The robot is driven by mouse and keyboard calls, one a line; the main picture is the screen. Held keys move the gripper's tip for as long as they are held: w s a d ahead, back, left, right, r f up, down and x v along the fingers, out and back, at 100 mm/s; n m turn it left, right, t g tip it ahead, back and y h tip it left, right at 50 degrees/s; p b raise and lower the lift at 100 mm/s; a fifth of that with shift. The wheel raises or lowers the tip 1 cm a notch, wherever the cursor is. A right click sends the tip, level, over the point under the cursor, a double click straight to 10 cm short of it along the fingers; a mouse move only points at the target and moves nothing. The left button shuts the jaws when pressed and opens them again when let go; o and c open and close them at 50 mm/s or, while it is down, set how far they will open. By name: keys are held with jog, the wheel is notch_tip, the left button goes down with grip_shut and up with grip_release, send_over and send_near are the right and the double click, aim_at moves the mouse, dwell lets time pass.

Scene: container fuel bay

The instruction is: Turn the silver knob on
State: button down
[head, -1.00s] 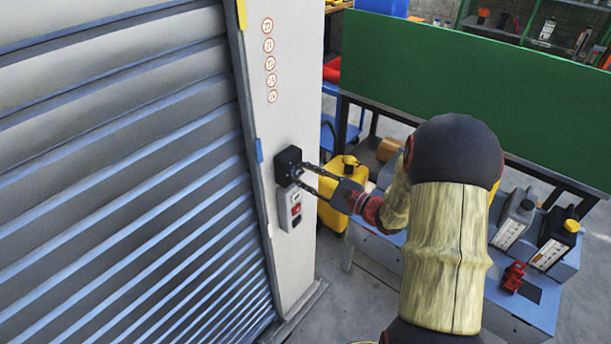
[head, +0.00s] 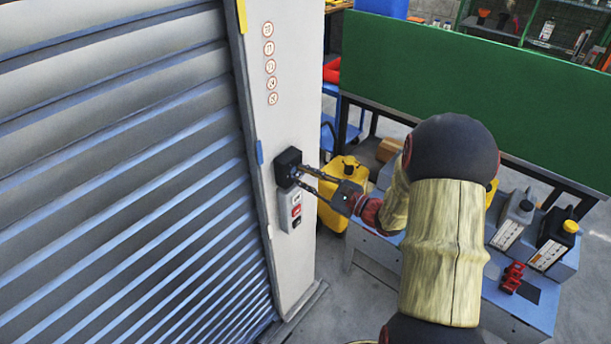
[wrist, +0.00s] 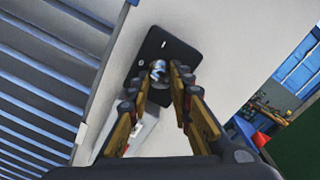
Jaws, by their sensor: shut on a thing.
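The silver knob (wrist: 158,70) sits on a black switch box (head: 287,160) fixed to the white post. In the wrist view the black box (wrist: 150,45) is tilted by the camera's angle, and the knob lies between my gripper's fingertips. My gripper (head: 299,175) reaches the box from the right, its two fingers on either side of the knob. It is shut on the knob; the wrist view also shows the gripper (wrist: 159,75). In the head view the fingertips partly hide the knob, and its exact setting cannot be told.
A grey button panel (head: 290,209) with a red button is just below the box. A ribbed roller shutter (head: 120,180) stands to the left. A yellow can (head: 345,195) and a bench with black and grey jugs (head: 555,238) are behind my arm.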

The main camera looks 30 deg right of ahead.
jog(key=m+p, duration=0.4)
jog(key=m, duration=0.1)
jog(key=shift+r+m, duration=0.1)
jog(key=shift+m, duration=0.2)
jog(key=m+p, duration=0.3)
jog(key=m, duration=0.2)
jog(key=shift+t+p, duration=0.4)
jog(key=shift+m, duration=0.3)
jog(key=c, duration=1.6)
grip_release()
jog(key=shift+f, duration=0.2)
jog(key=v, duration=1.2)
jog(key=shift+r, duration=0.15)
